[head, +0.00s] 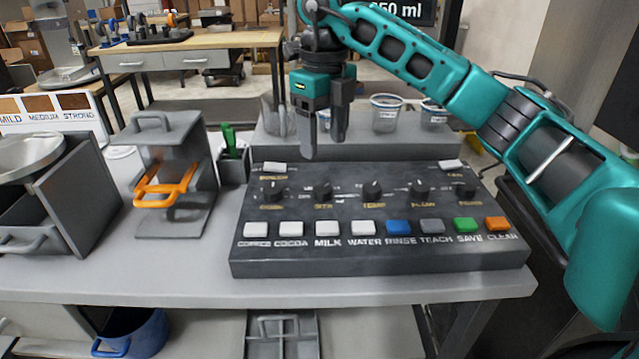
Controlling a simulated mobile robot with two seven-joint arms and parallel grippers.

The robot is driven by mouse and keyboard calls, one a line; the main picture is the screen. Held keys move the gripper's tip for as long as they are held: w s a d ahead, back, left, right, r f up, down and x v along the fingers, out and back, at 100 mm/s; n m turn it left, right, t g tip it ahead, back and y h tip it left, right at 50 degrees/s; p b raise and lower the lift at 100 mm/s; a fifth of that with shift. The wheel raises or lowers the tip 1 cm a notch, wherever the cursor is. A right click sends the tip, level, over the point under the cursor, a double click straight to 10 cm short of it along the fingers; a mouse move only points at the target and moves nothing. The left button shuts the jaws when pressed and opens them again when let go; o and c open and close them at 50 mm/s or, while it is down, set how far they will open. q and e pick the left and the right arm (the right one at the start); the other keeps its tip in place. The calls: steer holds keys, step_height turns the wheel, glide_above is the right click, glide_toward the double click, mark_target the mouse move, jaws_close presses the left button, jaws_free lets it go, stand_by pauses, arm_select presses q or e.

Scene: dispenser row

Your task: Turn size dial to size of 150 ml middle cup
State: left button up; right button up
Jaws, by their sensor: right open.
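The dark control panel (380,258) lies on the grey table and has a row of several black dials. The leftmost dial (272,190) and the middle dial (372,190) point roughly upward. The dial labels are small and blurred, so I cannot tell which is the size dial. My right gripper (323,146) is open and empty, fingers down, above the back of the panel, apart from the dials. Clear cups stand on the ledge behind: one at left (278,117), one with a blue rim (386,114), one at right (433,116). The gripper partly hides another. My left gripper is out of view.
Coloured buttons (399,228) line the panel's front. A grey stand with an orange handle (165,188) and a dark box (70,200) stand at left. A sign (398,10) reading "50 ml", its first digit unclear, hangs behind my right arm.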

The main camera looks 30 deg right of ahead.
steer(key=b, duration=0.1)
glide_above(323, 188)
step_height(323, 188, down, 5)
steer(key=shift+r, duration=0.2)
step_height(323, 188, down, 4)
steer(key=shift+r, duration=0.2)
steer(key=shift+f, duration=0.6)
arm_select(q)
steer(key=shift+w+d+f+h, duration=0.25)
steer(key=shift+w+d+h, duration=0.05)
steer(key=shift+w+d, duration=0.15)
arm_select(e)
steer(key=shift+c, duration=0.3)
steer(key=c, duration=1)
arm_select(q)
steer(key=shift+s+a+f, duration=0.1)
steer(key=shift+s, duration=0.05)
